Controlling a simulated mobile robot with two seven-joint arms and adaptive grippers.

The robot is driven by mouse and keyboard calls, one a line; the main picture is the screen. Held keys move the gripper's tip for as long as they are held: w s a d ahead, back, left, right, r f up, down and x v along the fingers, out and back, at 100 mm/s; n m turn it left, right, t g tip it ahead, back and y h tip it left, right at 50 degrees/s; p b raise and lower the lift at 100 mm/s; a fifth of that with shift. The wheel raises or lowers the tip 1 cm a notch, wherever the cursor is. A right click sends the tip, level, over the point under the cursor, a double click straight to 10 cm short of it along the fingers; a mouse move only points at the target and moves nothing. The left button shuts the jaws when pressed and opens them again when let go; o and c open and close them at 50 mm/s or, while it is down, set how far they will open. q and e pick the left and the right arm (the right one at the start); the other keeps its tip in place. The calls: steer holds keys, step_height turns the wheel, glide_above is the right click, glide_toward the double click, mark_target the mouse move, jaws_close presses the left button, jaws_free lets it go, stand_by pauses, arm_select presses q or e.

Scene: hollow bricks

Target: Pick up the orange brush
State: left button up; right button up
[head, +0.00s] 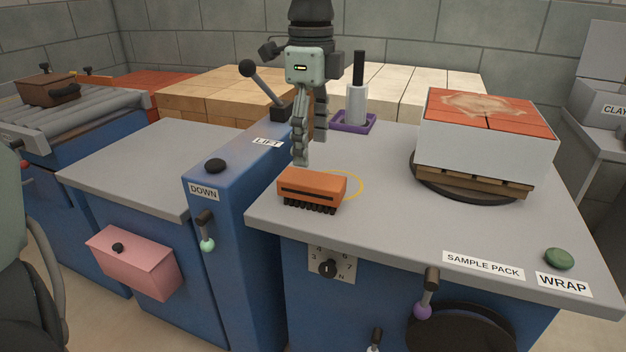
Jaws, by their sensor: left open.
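The orange brush (313,187) lies on the grey worktop with its dark bristles facing down, close to the front left edge. It overlaps the left side of a yellow ring (352,187) marked on the worktop. My left gripper (301,160) points down with its fingers open, just above or behind the brush in the picture. I cannot tell the exact gap, but the brush is not between the fingers. One finger partly hides the other. My right gripper is not in view.
A white bottle (356,106) with a black top stands in a purple tray (352,127) behind the gripper. A lever (262,84) rises left of it. A brick stack with white sides (478,150) sits on a pallet at right. The worktop between is clear.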

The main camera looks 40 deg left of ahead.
mark_target(312, 178)
arm_select(q)
steer(key=f, duration=0.6)
steer(key=shift+s+d+f+p, duration=0.15)
steer(key=shift+s+f+p, duration=0.05)
steer(key=shift+f+p, duration=0.15)
steer(key=shift+f, duration=0.3)
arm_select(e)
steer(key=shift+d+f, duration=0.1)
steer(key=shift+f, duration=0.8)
arm_select(q)
steer(key=shift+c, duration=0.2)
steer(key=shift+c, duration=1)
steer(key=c, duration=1.1)
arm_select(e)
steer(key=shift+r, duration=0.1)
arm_select(q)
steer(key=shift+w+r, duration=0.1)
steer(key=shift+r, duration=0.05)
